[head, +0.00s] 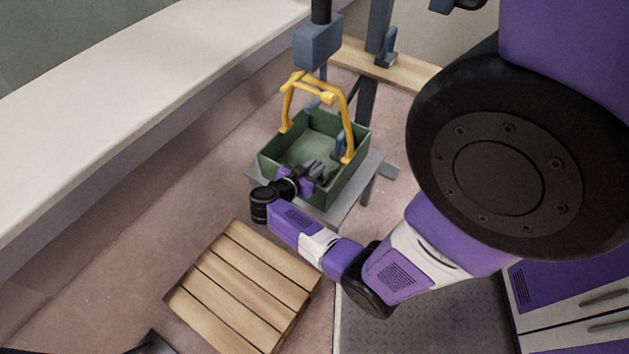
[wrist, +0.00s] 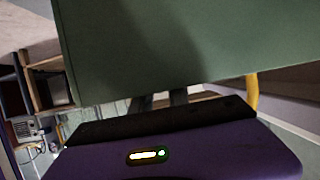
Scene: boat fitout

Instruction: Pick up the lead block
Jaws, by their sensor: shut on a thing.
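My gripper (head: 318,171) reaches over the near wall of a green open bin (head: 343,190). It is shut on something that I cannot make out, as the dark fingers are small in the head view. In the wrist view the bin's green wall (wrist: 200,45) fills the top and hides the fingertips; only the finger bases (wrist: 160,101) show. I cannot identify the lead block for certain in either view. A blue-grey piece (head: 339,147) stands by the bin's right wall, just beyond my gripper.
A yellow frame (head: 300,83) arches over the bin, below a blue-grey hoist block (head: 317,43). The bin sits on a small grey table (head: 372,165). A slatted wooden pallet (head: 245,285) lies on the floor in front. A long white ledge (head: 130,95) runs along the left.

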